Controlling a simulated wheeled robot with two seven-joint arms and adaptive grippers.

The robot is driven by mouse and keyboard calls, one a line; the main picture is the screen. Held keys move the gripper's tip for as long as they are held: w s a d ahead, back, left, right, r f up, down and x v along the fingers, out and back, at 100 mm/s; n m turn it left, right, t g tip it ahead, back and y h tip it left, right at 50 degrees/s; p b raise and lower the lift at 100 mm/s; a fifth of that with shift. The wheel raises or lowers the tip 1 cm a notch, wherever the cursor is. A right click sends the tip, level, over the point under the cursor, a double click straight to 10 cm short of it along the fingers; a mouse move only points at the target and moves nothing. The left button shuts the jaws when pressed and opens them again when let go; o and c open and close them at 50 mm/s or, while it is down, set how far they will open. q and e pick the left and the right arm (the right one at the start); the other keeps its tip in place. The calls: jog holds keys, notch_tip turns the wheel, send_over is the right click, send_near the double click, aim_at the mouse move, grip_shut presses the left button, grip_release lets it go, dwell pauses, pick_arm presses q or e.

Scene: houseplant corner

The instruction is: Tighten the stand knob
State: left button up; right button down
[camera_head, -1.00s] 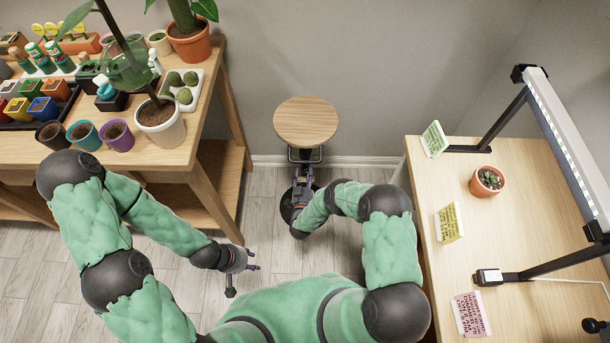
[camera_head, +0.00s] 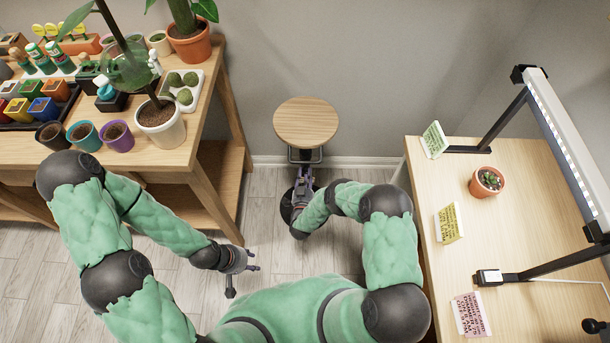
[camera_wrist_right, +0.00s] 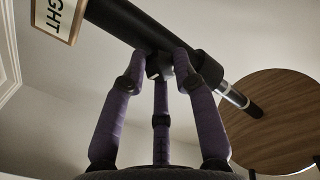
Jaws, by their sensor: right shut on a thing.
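The plant stand has a round wooden top (camera_head: 306,123) and stands on the floor by the wall. Its dark post (camera_wrist_right: 128,20) and wooden underside (camera_wrist_right: 275,125) show in the right wrist view. My right gripper (camera_head: 303,185) is at the post below the top. In the right wrist view, its purple fingers (camera_wrist_right: 163,70) are shut around the small dark stand knob (camera_wrist_right: 154,70) at the collar; the fingertips hide most of the knob. My left gripper (camera_head: 250,268) is empty and open above the floor, left of the stand and away from it.
A wooden plant bench (camera_head: 180,157) with pots stands at the left. A light wooden table (camera_head: 420,215) with a lamp frame, cards and a small potted succulent (camera_head: 487,181) stands at the right. The wall is close behind the stand.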

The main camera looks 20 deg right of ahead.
jog(key=m+y, duration=0.1)
jog(key=m, duration=2.5)
jog(key=shift+d+y, duration=0.15)
jog(key=shift+y, duration=0.25)
jog(key=c, duration=1)
grip_release()
jog(key=v, duration=1.2)
jog(key=shift+s+f, duration=0.1)
jog(key=shift+f, duration=0.15)
